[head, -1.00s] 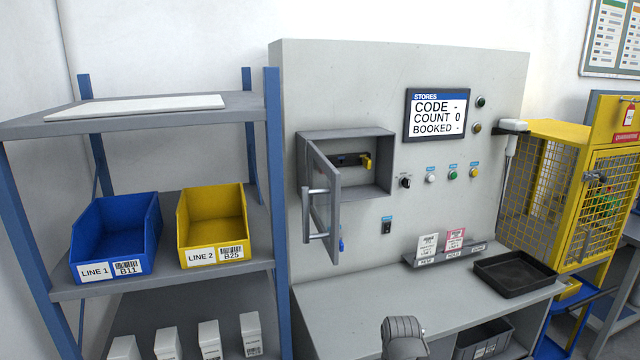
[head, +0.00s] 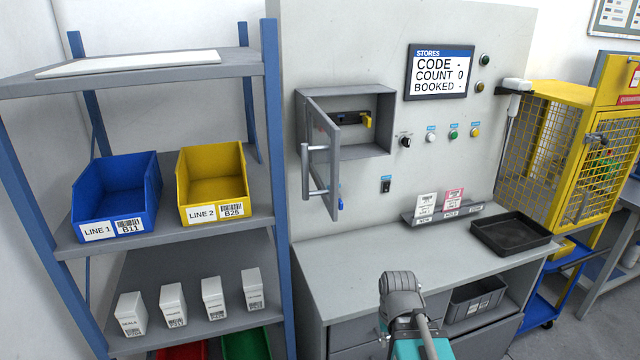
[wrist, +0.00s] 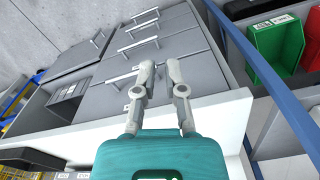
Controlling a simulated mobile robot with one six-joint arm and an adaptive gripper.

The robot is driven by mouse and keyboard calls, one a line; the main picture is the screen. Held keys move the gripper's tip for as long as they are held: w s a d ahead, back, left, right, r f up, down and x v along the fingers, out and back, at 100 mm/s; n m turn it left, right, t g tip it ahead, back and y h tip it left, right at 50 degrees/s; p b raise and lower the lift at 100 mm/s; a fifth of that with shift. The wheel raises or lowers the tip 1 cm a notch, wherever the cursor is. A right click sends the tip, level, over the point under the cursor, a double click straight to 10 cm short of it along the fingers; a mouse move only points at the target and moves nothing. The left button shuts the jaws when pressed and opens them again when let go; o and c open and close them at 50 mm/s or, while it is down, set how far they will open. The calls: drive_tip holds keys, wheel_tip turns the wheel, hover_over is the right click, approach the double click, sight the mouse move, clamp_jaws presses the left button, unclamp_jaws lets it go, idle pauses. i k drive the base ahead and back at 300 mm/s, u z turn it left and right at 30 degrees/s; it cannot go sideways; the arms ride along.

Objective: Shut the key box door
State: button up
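The key box (head: 377,138) is a grey wall box on the pale panel, with keys and a yellow-tagged item (head: 366,120) inside. Its door (head: 326,150) stands wide open, hinged at the left and swung out toward me, with a long bar handle (head: 308,172) on its outer face. The key box is not in the wrist view. My fingertips cannot be seen in the head view.
A blue-posted shelf (head: 268,205) with bins stands left of the open door. The counter (head: 350,262) below the box is mostly clear, with a black tray (head: 510,236) at right. Several drawers (wrist: 150,70) lie under it. A yellow cage (head: 545,160) stands at right.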

sight(311, 108)
drive_tip(key=z, duration=1.25)
drive_tip(key=k, duration=0.85)
drive_tip(key=u, duration=1.25)
